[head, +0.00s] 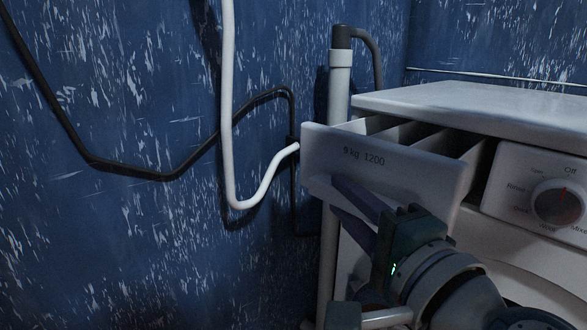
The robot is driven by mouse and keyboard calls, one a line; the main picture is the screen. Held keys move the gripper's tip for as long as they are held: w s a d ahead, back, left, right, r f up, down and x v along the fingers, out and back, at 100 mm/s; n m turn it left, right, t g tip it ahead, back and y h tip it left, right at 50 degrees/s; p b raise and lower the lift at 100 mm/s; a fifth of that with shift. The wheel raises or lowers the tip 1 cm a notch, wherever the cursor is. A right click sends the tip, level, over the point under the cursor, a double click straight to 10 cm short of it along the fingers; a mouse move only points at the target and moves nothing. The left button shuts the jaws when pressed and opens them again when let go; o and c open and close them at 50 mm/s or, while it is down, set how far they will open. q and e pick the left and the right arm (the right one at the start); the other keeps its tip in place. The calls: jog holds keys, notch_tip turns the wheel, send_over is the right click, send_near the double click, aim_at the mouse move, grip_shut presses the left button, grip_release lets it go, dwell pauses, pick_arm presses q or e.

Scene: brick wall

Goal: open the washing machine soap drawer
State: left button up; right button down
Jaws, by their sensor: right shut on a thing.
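The white soap drawer (424,180), marked "9 kg 1200" on its front, sticks out of the washing machine (480,104) at the upper left of its front. Its inner compartments with dividers show from above. My right gripper (345,198) comes in from the lower right, with its dark fingers at the lower edge of the drawer front. It is shut on the drawer; the exact contact under the front's lower edge is partly hidden. My left gripper is not in view.
A control dial (557,203) sits on the panel right of the drawer. A white hose (227,110), a black cable (130,172) and a grey pipe (340,80) run along the blue wall at left and behind. The space left of the drawer front is narrow near the hose.

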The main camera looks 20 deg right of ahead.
jog(key=s+a, duration=0.3)
jog(key=a, duration=0.4)
jog(key=shift+f, duration=0.35)
jog(key=c, duration=0.7)
grip_release()
jog(key=shift+r, duration=0.2)
jog(key=s, duration=1)
jog(key=shift+p, duration=0.35)
